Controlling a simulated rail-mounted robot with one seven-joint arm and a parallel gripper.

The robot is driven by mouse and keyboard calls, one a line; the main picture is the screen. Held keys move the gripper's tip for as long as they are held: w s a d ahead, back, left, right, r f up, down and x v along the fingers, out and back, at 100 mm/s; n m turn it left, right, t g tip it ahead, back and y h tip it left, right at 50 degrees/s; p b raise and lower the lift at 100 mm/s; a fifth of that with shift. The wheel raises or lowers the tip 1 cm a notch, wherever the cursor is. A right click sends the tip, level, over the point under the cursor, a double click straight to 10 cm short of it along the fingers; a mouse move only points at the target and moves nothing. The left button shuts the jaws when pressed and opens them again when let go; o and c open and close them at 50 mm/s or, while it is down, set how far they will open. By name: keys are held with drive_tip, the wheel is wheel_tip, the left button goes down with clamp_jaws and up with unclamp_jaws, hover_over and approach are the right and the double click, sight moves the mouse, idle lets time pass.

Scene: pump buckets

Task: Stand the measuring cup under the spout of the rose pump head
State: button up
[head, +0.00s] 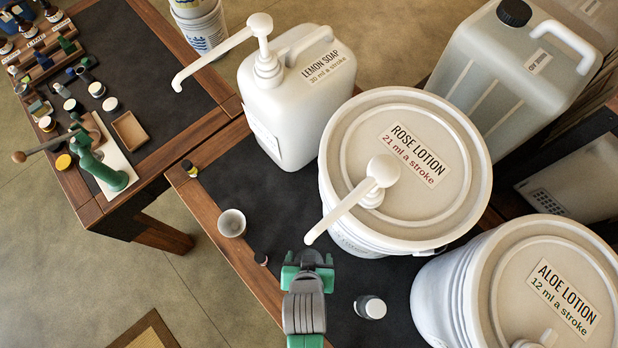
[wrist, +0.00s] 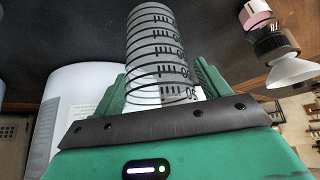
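The rose pump head (head: 383,170) sits on the lid of the rose lotion bucket (head: 340,140). Its spout reaches down-left in the head view, with its tip just above my gripper (head: 308,268) in the picture. The clear measuring cup (wrist: 160,50) with dark graduation lines shows in the wrist view, between the green fingers of my gripper (wrist: 165,85), which are closed against its sides. The wrist picture is upside down, with the dark mat at the top. In the head view the cup is mostly hidden by my gripper. I cannot tell whether its base touches the mat.
The lemon soap jug (head: 295,100) and aloe lotion bucket (head: 560,260) flank the rose bucket. The wooden table edge (head: 235,265) is close.

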drive_tip(key=shift+o, duration=0.2)
drive_tip(key=shift+r, duration=0.25)
drive_tip(key=p+v, duration=0.2)
drive_tip(key=v, duration=1)
drive_tip(key=shift+f, duration=0.1)
